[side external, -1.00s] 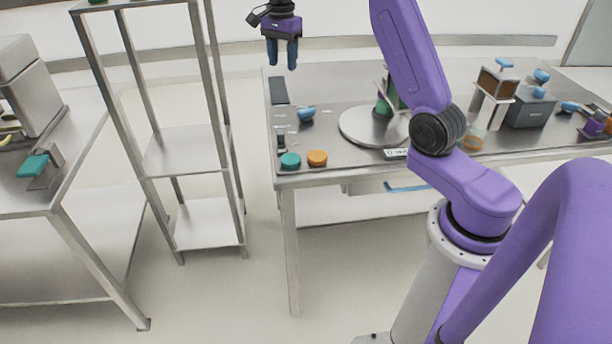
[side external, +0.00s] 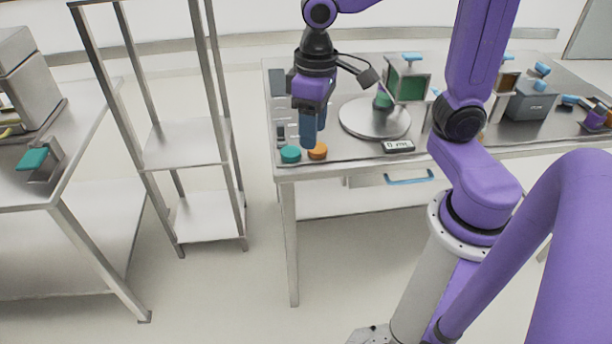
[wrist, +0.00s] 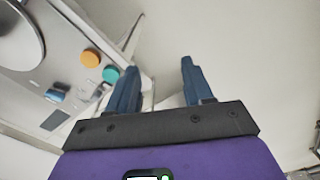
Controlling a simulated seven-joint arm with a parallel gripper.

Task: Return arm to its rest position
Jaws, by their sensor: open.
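My gripper (side external: 313,142) is purple with dark blue fingers and hangs pointing down at the front left part of the steel table (side external: 345,168) in the side view. In the wrist view my gripper (wrist: 158,75) has its two fingers spread apart with nothing between them. Pale floor shows beyond the fingers there. In the side view the fingers partly cover the area by the orange disc (side external: 318,151) and the teal disc (side external: 290,154). I cannot tell the exact height of the fingers over the table.
The table carries a round steel plate (side external: 375,130), a green-faced box (side external: 409,86), a small display (side external: 398,147) and a grey box (side external: 530,104). A blue drawer handle (side external: 410,178) is on its front. A metal shelf rack (side external: 207,220) stands left, with clear floor between.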

